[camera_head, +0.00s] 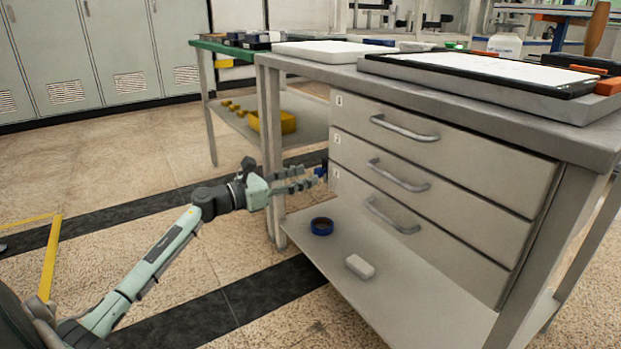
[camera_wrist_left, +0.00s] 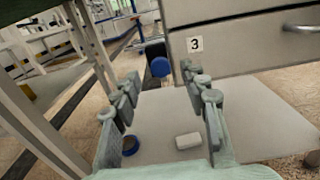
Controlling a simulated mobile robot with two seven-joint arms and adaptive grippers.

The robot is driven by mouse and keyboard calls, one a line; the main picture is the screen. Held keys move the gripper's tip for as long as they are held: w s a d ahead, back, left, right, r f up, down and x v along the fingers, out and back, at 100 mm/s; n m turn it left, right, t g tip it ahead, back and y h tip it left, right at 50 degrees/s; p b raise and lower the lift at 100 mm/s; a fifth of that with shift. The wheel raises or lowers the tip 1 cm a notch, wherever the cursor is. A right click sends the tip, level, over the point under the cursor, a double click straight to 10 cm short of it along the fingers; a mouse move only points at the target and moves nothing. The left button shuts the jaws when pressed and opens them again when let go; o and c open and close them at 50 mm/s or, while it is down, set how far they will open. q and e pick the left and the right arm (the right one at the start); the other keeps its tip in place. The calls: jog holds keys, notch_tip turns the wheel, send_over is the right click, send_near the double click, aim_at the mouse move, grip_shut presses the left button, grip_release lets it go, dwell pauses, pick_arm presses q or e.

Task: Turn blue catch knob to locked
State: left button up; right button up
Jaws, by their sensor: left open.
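The blue catch knob (camera_wrist_left: 160,67) sits on a dark mount at the left side of the drawer unit, near the drawer labelled 3 in the left wrist view. In the head view the blue knob (camera_head: 321,171) is partly hidden by my fingers. My left gripper (camera_head: 306,179) is open with its fingers pointing at the knob. In the left wrist view the knob shows ahead, between the spread fingers of the gripper (camera_wrist_left: 163,92). I cannot tell whether a finger touches it. My right gripper is not in view.
The drawer unit (camera_head: 440,150) has three shut drawers with bar handles. On its lower shelf (camera_head: 375,290) lie a blue ring-shaped roll (camera_head: 322,226) and a white block (camera_head: 360,266). A table leg (camera_head: 272,150) stands close to my left gripper. A green-topped table with a yellow bin (camera_head: 280,122) stands behind.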

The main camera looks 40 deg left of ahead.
aim_at(321, 172)
pick_arm(q)
jog(key=shift+x, duration=1.45)
grip_shut()
